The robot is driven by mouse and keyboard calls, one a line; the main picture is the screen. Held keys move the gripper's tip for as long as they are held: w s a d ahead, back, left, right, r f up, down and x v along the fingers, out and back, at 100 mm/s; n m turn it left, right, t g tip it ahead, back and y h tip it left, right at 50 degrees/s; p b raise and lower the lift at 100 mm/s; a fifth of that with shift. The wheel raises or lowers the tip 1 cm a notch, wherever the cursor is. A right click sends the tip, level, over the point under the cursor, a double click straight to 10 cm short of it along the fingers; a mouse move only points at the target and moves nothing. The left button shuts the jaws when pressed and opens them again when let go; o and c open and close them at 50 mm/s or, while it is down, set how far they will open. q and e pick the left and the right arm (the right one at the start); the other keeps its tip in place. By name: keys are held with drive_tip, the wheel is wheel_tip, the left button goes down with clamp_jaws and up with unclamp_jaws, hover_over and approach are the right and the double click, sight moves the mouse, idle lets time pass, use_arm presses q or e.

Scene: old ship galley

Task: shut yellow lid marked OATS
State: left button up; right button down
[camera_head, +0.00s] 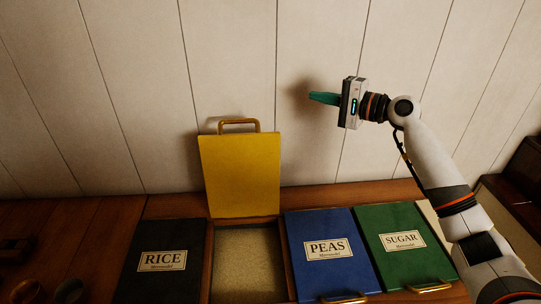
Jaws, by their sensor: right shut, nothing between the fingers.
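The yellow lid (241,176) stands upright, open, at the back of its bin, with a brass handle (239,122) at its top edge. No label shows on the face toward me. Below it the open bin (250,262) shows a pale, grainy fill. My right gripper (312,97) is shut and empty, with teal fingers pointing left. It is in the air in front of the plank wall, to the right of and higher in the picture than the lid, apart from it. My left gripper is not in view.
Shut lids flank the open bin: a black RICE lid (157,285) at left, a blue PEAS lid (332,270) and a green SUGAR lid (405,263) at right. Small round items (70,290) lie at the lower left. The white plank wall (130,90) closes the back.

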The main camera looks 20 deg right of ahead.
wheel_tip(320, 180, down, 18)
drive_tip(key=b, duration=1.7)
drive_tip(key=r+p+x, duration=0.1)
drive_tip(key=p+x, duration=0.2)
drive_tip(key=x, duration=0.7)
drive_tip(key=s, duration=0.2)
drive_tip(key=s+p, duration=0.1)
drive_tip(key=s, duration=0.1)
drive_tip(key=shift+s+a+p, duration=0.15)
drive_tip(key=shift+a+p, duration=0.1)
drive_tip(key=shift+p, duration=0.05)
